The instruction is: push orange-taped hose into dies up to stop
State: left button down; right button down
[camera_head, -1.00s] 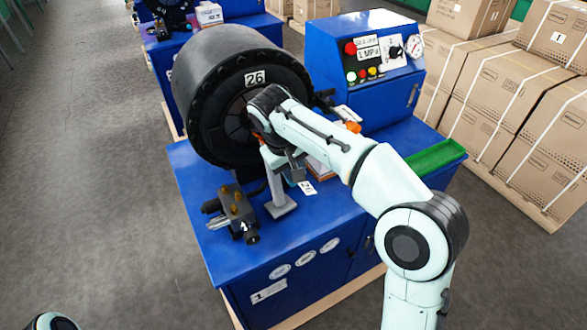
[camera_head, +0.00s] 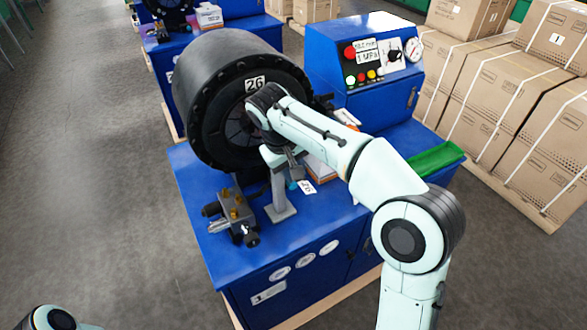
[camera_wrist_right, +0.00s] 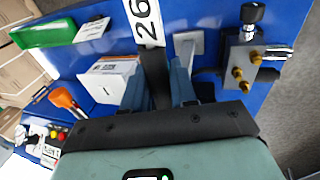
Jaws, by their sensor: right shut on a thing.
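My right gripper (camera_wrist_right: 158,78) is shut on a black hose piece (camera_wrist_right: 155,72), which shows between its two blue-grey fingers in the wrist view. In the head view my right arm reaches across the front of the crimper (camera_head: 215,75), a large black drum labelled 26. My wrist covers part of its dies (camera_head: 236,128), with the gripper below the wrist. The orange tape and the hose end cannot be made out, so I cannot tell how the hose sits to the dies. A white 26 tag (camera_wrist_right: 145,22) shows just beyond the fingers. My left gripper is out of view.
A grey stand (camera_head: 280,203) and a dark fitting block with brass knobs (camera_head: 236,213) stand on the blue bench (camera_head: 270,248). The control box (camera_head: 365,65) is behind right. A green tray (camera_head: 436,158), a white box (camera_wrist_right: 106,80) and an orange handle (camera_wrist_right: 62,97) lie nearby.

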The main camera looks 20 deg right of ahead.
jog(key=shift+w, duration=0.1)
grip_release()
dwell(0.3)
jog(key=v, duration=0.7)
dwell(0.9)
dwell(0.7)
